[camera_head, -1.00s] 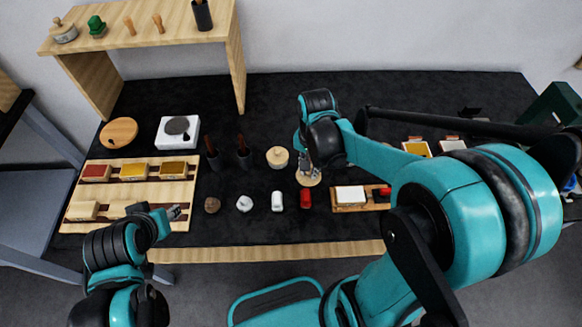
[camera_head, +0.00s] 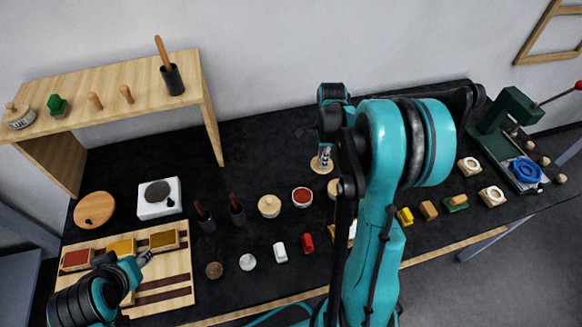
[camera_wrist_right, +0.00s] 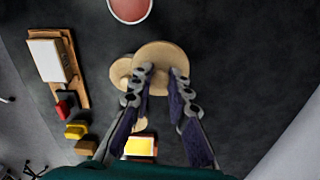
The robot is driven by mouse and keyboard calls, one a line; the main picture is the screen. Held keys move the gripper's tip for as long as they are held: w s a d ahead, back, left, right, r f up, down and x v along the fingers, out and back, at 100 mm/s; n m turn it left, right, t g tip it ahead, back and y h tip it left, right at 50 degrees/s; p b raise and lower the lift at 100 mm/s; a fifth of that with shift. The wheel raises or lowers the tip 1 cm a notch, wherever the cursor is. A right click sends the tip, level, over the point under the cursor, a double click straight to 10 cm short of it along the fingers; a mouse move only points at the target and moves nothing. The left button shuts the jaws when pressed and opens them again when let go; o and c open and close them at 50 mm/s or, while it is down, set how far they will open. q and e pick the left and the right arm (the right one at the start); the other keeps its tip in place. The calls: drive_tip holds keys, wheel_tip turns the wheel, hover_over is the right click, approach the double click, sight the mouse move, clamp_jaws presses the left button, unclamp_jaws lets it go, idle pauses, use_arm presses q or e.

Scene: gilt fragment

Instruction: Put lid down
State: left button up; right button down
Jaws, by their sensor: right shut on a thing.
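A round pale wooden lid (camera_head: 322,166) is between the fingers of my right gripper (camera_head: 324,155) and is held behind the open pots' row. In the right wrist view, the same lid (camera_wrist_right: 160,55) sits between the two fingertips (camera_wrist_right: 160,74). A round pot with red contents (camera_head: 302,197) stands uncovered, just in front and left of the lid; it also shows at the top of the right wrist view (camera_wrist_right: 130,8). A closed pale round pot (camera_head: 269,206) stands left of it. My left gripper (camera_head: 144,259) is over the wooden board, its jaws too small to judge.
Another pale round pot (camera_head: 334,189) is partly hidden by my right arm. Dark cups (camera_head: 237,209) stand to the left. A white and a red small item (camera_head: 307,243) lie in front. The black table behind the pots looks clear. A wooden shelf (camera_head: 110,92) stands at back left.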

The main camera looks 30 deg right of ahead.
drive_tip(key=b, duration=0.2)
hover_over(295, 174)
wheel_tip(295, 174, down, 6)
drive_tip(key=shift+r, duration=0.1)
drive_tip(key=shift+w+f+b, duration=0.15)
drive_tip(key=shift+f+b, duration=0.35)
drive_tip(key=shift+f, duration=1.55)
drive_tip(key=shift+f, duration=0.2)
drive_tip(key=c, duration=1.5)
unclamp_jaws()
drive_tip(key=shift+o, duration=0.2)
drive_tip(key=shift+r, duration=0.15)
